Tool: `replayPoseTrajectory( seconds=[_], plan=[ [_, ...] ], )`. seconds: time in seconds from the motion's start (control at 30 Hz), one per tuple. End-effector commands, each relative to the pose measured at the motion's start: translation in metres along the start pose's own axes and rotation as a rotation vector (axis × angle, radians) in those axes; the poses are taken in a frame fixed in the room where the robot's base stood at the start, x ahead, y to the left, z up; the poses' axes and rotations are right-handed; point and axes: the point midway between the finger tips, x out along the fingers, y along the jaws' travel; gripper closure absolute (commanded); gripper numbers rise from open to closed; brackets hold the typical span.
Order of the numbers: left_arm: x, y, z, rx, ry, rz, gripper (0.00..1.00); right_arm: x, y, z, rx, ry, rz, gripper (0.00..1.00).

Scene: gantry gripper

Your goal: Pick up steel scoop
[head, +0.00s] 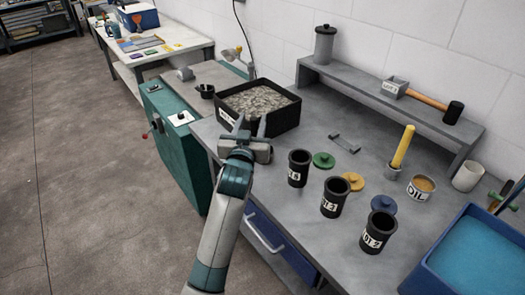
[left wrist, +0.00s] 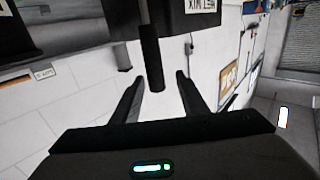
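A black cylindrical handle (left wrist: 151,58) on a grey shaft shows in the left wrist view; I take it for the steel scoop's handle. Its scoop end is out of that view, and I cannot make out the scoop in the head view. My left gripper (head: 251,124) is at the front edge of the black bin of grey aggregate (head: 268,131). Its two fingers stand apart in the left wrist view (left wrist: 160,78). The handle's end lies near the gap between them, and I see no finger closed on it. My right gripper is not in view.
A shelf (head: 400,103) with a mallet (head: 430,101) is at the back. A blue tray (head: 470,262) fills the lower right.

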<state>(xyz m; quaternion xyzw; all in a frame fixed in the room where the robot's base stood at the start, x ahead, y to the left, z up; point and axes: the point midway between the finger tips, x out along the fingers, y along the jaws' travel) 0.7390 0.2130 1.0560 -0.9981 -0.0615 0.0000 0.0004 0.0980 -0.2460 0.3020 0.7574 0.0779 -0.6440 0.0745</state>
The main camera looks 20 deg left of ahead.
Motion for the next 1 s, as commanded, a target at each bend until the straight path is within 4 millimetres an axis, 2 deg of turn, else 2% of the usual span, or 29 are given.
replayPoseTrajectory(
  seconds=[0.3,0.5,0.7,0.97,1.0],
  plan=[
    [0.033,0.004,0.004,0.0,0.0,0.0,0.6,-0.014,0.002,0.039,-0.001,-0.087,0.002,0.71],
    [0.045,0.004,0.006,0.0,-0.001,0.0,0.6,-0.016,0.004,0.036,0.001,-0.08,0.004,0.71],
    [0.045,0.004,0.007,0.0,0.0,0.0,0.6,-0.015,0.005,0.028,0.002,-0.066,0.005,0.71],
    [0.045,0.004,0.007,0.0,0.0,0.001,0.6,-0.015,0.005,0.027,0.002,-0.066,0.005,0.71],
    [0.045,0.004,0.007,0.0,0.0,0.001,0.65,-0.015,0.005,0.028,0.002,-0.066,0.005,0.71]
  ],
)
